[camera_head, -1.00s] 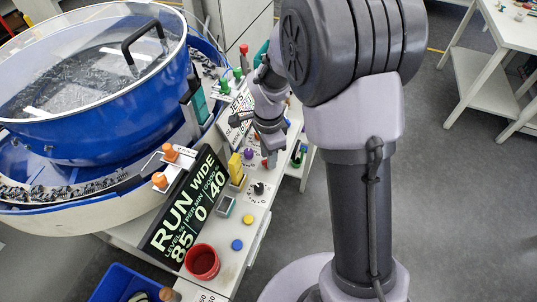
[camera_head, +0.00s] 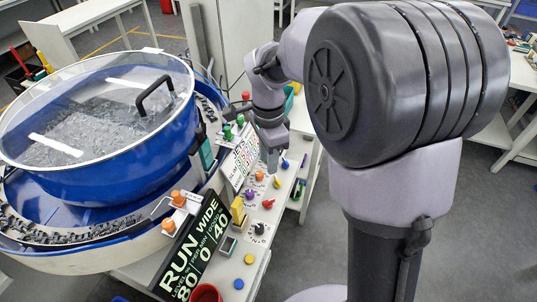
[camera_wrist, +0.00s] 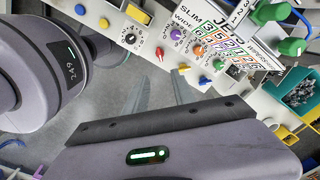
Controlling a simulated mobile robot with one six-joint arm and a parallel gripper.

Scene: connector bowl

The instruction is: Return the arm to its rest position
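My arm rises in front of the head camera on the right and bends over towards the control bench. My gripper (camera_head: 272,160) hangs at the back of the knob panel, fingers down. It also shows in the wrist view (camera_wrist: 160,92), where two grey fingers stand apart with nothing between them. The blue bowl feeder (camera_head: 100,125) with a clear lid stands at the left. The control panel (camera_head: 255,225) carries coloured knobs, including a red knob (camera_wrist: 159,56) and a purple knob (camera_wrist: 177,33). No object is seen held.
A black sign (camera_head: 193,255) reads RUN WIDE, 80, 0, 40. A printed number card (camera_head: 241,158) stands behind the knobs. A red cup (camera_head: 206,293) is at the front edge. A teal bin of small parts (camera_wrist: 298,90) is at the right. Grey floor (camera_head: 300,240) is open right of the bench.

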